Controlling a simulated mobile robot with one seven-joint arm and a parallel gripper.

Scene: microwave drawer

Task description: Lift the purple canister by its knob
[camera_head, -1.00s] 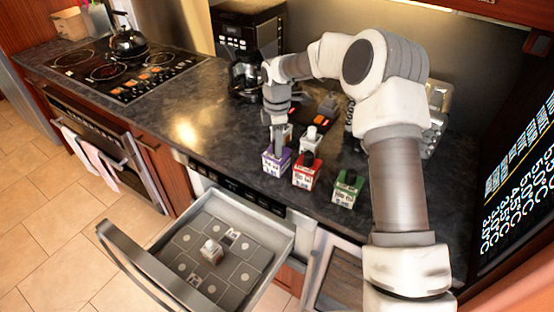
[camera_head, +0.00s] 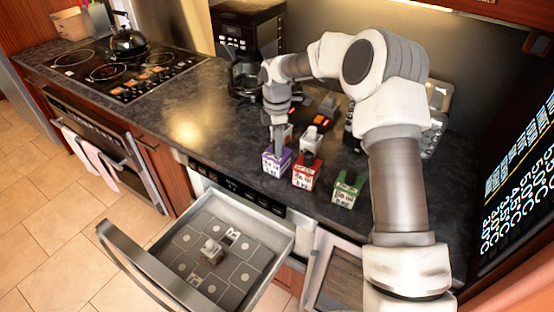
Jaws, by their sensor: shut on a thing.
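The purple canister (camera_head: 276,163) stands on the dark counter (camera_head: 215,135), at the left of a group of small canisters. It is a small box with a purple top and a pale label. My gripper (camera_head: 278,146) points down onto its top, and its fingers are shut on the knob, which they largely hide. The canister looks upright. I cannot see a clear gap between it and the counter.
A red canister (camera_head: 306,174) stands close on the right, with a green canister (camera_head: 347,189) beyond it. A white-knobbed canister (camera_head: 312,142) is behind. The drawer (camera_head: 272,228) below is open, holding a small block (camera_head: 212,250). A coffee maker (camera_head: 246,50) stands behind.

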